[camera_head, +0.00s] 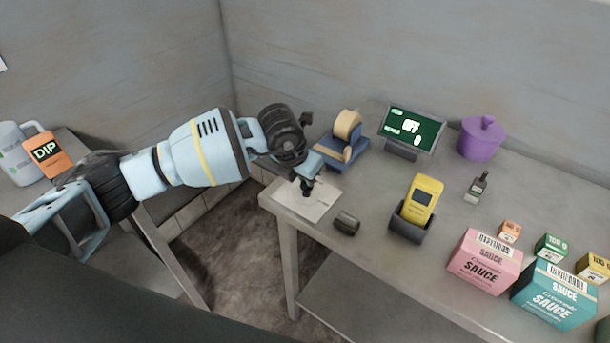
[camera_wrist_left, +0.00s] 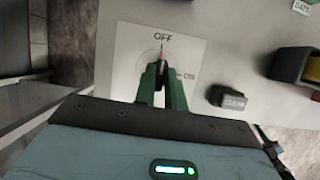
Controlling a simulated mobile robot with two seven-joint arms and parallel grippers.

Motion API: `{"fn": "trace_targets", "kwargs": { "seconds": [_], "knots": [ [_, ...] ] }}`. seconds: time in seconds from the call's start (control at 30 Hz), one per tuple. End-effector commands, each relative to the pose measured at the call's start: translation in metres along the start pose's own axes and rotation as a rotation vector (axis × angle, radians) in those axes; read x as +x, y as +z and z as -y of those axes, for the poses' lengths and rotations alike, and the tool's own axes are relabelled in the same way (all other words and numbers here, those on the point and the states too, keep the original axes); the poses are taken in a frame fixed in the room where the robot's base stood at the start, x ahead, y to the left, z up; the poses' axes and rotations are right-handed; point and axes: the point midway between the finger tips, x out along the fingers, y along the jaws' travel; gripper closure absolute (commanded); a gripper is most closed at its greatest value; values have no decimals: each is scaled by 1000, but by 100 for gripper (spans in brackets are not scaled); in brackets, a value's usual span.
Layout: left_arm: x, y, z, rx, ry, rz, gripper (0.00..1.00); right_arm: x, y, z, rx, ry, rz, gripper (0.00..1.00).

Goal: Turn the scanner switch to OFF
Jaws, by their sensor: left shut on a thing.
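The scanner switch is a dark knob (camera_wrist_left: 160,72) with a red pointer on a white plate (camera_wrist_left: 118,60) printed OFF and ON. The pointer points up at the OFF label, and ON is to the right. In the head view the plate (camera_head: 322,208) lies at the table's near left corner. My left gripper (camera_head: 306,186) reaches down over it. In the wrist view its green fingers (camera_wrist_left: 160,85) are shut on the knob and hide part of it. The yellow scanner (camera_head: 425,190) stands in a dark cradle to the right. My right gripper is not in view.
A small dark block (camera_head: 347,222) lies right beside the plate. A tape dispenser (camera_head: 345,140), a green-screen display (camera_head: 411,128) and a purple pot (camera_head: 481,138) stand at the back. Sauce boxes (camera_head: 485,262) are at the right. A gap of floor separates the left table.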

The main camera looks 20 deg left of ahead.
Motion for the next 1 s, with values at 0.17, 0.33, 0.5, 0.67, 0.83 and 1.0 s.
{"fn": "trace_targets", "kwargs": {
  "seconds": [0.17,0.33,0.5,0.67,0.83,1.0],
  "knots": [
    [-1,1,0,-28,13,2,100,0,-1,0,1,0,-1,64],
    [-1,1,0,-36,16,2,100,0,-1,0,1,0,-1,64],
    [-1,1,0,-37,16,2,100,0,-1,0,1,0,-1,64],
    [-1,1,0,-37,16,2,80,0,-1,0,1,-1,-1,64],
    [-1,0,0,-35,15,1,66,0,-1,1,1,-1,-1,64],
    [0,0,0,-35,15,0,66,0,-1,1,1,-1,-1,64]
  ]
}}
